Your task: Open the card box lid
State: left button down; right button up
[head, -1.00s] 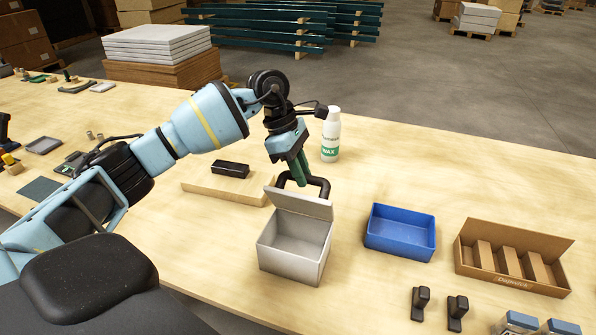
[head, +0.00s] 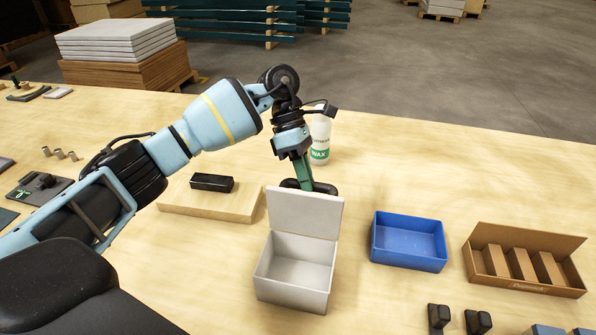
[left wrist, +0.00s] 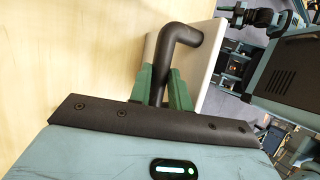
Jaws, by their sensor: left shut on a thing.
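The card box (head: 292,273) is a light grey box on the wooden table. Its lid (head: 305,214) stands up at the back edge, close to upright, and the inside looks empty. A black bar handle (left wrist: 176,48) is on the lid's outer side; in the head view it is mostly hidden behind the lid. My left gripper (head: 304,181) is behind the lid, with its green fingers shut on the handle. In the left wrist view the fingers (left wrist: 163,88) close around one leg of the handle. My right gripper is not in view.
A white wax bottle (head: 320,140) stands just behind the gripper. A blue tray (head: 408,255) and a cardboard divider box (head: 525,284) are to the right. A wooden board (head: 235,208) with a black block (head: 212,183) lies to the left.

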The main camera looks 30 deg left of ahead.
pick_arm(q)
jog(key=shift+w+a+f+g, duration=0.1)
jog(key=shift+f+g, duration=0.3)
jog(key=shift+f, duration=0.2)
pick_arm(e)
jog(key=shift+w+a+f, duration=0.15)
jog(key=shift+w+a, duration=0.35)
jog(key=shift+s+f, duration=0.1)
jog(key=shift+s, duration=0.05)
pick_arm(q)
jog(key=c, duration=1.3)
grip_release()
jog(key=shift+r, duration=0.25)
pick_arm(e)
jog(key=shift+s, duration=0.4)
pick_arm(q)
jog(key=b+v, duration=0.1)
jog(key=v, duration=0.7)
jog(key=shift+b, duration=0.35)
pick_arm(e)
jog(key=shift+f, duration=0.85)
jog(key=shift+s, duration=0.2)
